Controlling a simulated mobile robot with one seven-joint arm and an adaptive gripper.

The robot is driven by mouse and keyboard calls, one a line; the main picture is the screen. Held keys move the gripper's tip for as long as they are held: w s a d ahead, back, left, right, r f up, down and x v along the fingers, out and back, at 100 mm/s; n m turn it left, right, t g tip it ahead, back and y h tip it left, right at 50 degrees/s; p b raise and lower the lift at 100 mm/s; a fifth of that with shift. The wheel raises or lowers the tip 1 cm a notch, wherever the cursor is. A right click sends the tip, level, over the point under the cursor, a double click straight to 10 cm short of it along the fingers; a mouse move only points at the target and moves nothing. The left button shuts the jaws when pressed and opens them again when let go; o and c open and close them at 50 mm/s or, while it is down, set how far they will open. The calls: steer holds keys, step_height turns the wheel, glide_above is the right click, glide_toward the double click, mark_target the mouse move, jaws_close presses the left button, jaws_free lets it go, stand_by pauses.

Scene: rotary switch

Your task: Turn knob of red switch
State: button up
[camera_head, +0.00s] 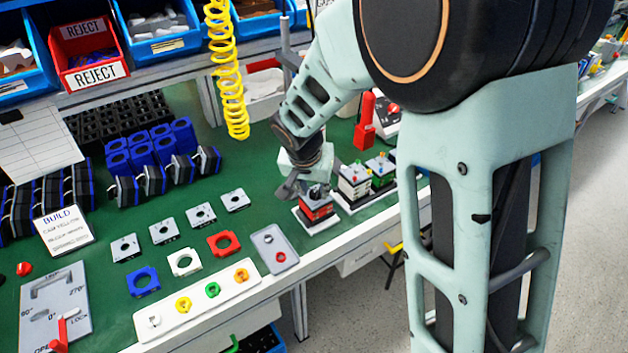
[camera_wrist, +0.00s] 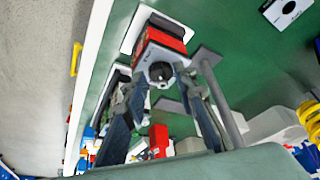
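The red switch (camera_head: 317,209) is a red box on a white plate near the bench's front edge. In the wrist view, the red switch (camera_wrist: 165,41) is at the upper middle, with its dark round knob (camera_wrist: 160,72) on the grey-white face towards me. My gripper (camera_wrist: 163,88) has its two fingers apart, one on each side of the knob in the picture. I cannot tell whether either finger touches it. In the head view my gripper (camera_head: 301,186) is just above and left of the red switch and partly hides its top.
More switches, one with a green body (camera_head: 382,170), stand close right of the red one. A grey upright post (camera_wrist: 222,105) is near my right finger. A grey plate with a red button (camera_head: 275,248) lies to the left. The green bench (camera_head: 240,165) has some bare room behind it.

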jaws_close()
stand_by(0.5)
steer(key=n+p, duration=0.1)
steer(key=n+y+p, duration=0.1)
steer(key=shift+d+r+n, duration=0.15)
steer(key=shift+d+n, duration=0.15)
steer(key=shift+d, duration=0.05)
steer(key=n+p, duration=0.1)
steer(key=n+y+p, duration=0.1)
steer(key=p, duration=0.1)
steer(key=shift+d+r+n, duration=0.15)
steer(key=shift+d+n, duration=0.1)
steer(key=shift+n, duration=0.05)
steer(key=n+p, duration=0.1)
steer(key=p, duration=0.1)
steer(key=n+y+p, duration=0.1)
steer(key=p, duration=0.1)
steer(key=shift+w+d+n+g, duration=0.1)
steer(key=shift+d+n+g, duration=0.05)
steer(key=shift+n+g, duration=0.15)
steer(key=shift+w+f+n+p, duration=0.1)
steer(key=shift+f+n+p, duration=0.15)
steer(key=shift+n+p, duration=0.6)
steer(key=shift+y, duration=0.3)
